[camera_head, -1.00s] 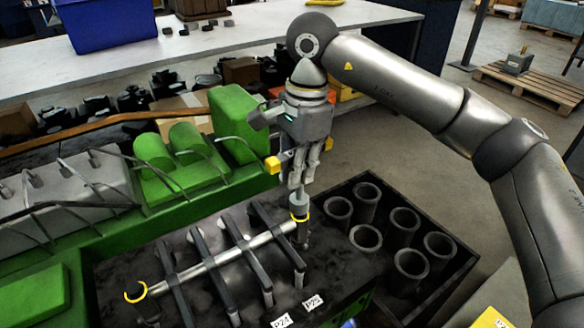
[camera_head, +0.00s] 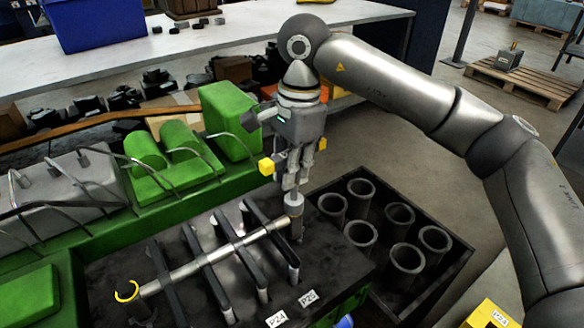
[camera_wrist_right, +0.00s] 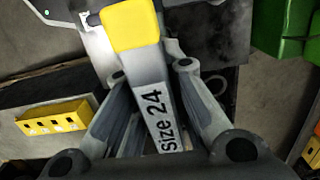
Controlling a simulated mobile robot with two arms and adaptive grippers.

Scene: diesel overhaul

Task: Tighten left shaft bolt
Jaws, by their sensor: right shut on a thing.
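My right gripper (camera_head: 292,183) is shut on a grey wrench with a yellow end (camera_head: 266,166). In the right wrist view the wrench (camera_wrist_right: 160,110) reads "size 24" and lies between the fingers. The gripper points down over the right end of the silver shaft (camera_head: 215,256), which lies under several dark bars on the engine block. The tool's lower end (camera_head: 294,202) is at that shaft end; whether it sits on a bolt there cannot be told. The shaft's left end carries a yellow ring (camera_head: 127,291). My left gripper is not in view.
A dark tray (camera_head: 455,275) with several grey cylinder liners (camera_head: 400,222) stands right of the block. Green engine parts (camera_head: 228,118) rise behind the shaft. A white table (camera_head: 120,68) with a blue bin (camera_head: 100,22) is at the back.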

